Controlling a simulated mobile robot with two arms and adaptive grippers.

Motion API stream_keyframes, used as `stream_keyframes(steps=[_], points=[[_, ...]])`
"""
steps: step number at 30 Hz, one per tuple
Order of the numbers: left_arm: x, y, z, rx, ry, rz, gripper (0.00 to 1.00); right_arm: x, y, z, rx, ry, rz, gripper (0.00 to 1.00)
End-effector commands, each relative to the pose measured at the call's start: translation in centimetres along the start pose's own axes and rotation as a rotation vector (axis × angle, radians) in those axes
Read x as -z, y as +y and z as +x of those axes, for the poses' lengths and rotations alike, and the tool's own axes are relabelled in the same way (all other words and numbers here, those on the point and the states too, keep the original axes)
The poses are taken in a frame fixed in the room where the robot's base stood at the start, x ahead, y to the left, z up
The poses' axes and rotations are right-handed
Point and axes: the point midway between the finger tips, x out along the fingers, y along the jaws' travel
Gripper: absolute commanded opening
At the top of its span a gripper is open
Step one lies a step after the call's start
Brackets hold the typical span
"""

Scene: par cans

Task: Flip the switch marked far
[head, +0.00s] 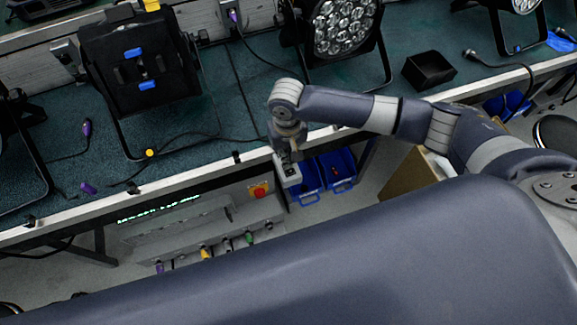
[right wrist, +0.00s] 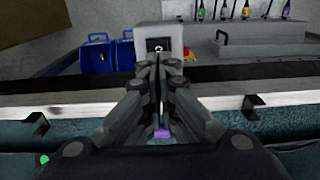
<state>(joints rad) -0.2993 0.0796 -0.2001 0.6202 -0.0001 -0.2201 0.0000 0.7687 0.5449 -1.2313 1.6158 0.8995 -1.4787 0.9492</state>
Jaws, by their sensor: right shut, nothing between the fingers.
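A small pale grey box (head: 288,186) hangs at the bench's front edge, below my right gripper in the head view. In the right wrist view, the box shows a black plate with a small switch (right wrist: 158,45) on its face. I cannot read any marking on it. My right gripper (head: 291,158) is shut and empty, pointing at this box. In the right wrist view its fingertips (right wrist: 159,60) overlap the lower part of the switch plate; I cannot tell whether they touch it. My left gripper is not in view.
Blue bins (head: 338,170) stand just right of the box. A grey panel with a red button (head: 259,191) and colored plugs is to its left. Stage lights (head: 140,65) and cables lie on the teal bench (head: 230,105). A black open box (head: 429,71) sits farther right.

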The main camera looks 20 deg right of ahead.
Motion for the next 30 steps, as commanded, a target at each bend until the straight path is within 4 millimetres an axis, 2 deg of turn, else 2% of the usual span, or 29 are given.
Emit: stream_keyframes(steps=[30], points=[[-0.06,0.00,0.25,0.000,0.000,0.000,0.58,0.02,0.00,0.71,0.000,0.000,0.000,0.00]])
